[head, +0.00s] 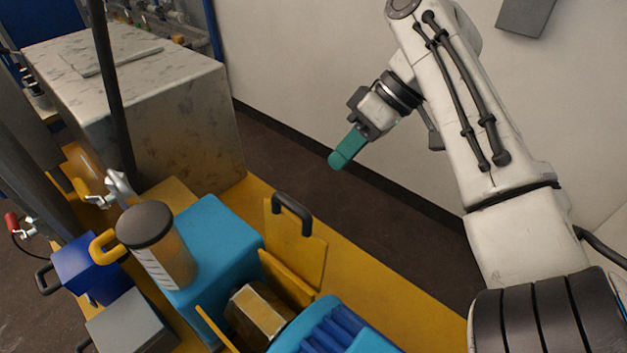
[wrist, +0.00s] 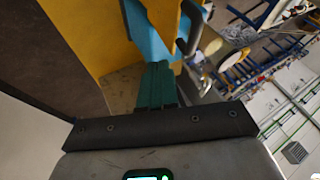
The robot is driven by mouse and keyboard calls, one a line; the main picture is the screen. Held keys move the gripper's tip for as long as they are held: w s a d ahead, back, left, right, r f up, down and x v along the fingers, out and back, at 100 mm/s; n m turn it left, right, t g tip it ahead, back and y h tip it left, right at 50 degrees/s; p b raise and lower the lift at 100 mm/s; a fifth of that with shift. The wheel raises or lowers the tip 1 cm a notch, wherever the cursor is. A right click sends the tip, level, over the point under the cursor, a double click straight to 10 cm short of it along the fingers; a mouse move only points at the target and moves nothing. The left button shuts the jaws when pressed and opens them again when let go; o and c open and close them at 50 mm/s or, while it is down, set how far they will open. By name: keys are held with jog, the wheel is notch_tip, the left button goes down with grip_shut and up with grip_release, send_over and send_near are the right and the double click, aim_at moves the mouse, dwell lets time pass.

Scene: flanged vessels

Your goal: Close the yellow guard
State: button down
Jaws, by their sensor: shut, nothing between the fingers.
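The yellow guard (head: 310,255) is a flat plate with a black loop handle (head: 292,208) on its upper edge. It stands raised in the head view, beside the light-blue housing and a yellow block (head: 258,311). My gripper (head: 340,162) has teal fingers pressed together, with nothing between them. In the head view it hangs above and to the right of the guard, apart from it. In the wrist view the teal fingers (wrist: 156,82) point toward a yellow panel (wrist: 162,14) with a dark handle, probably the guard.
A light-blue housing (head: 215,240) and a black-capped cylinder (head: 165,255) stand left of the guard. A blue ribbed motor-like body (head: 335,330) is at front. A large marbled block (head: 190,125) stands behind. Open floor (head: 350,215) lies between the yellow base and the wall.

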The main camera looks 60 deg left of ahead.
jog(key=s+f+p, duration=0.2)
jog(key=s+f, duration=0.2)
jog(key=s, duration=0.2)
jog(key=shift+s+p, duration=0.25)
jog(key=shift+p, duration=0.1)
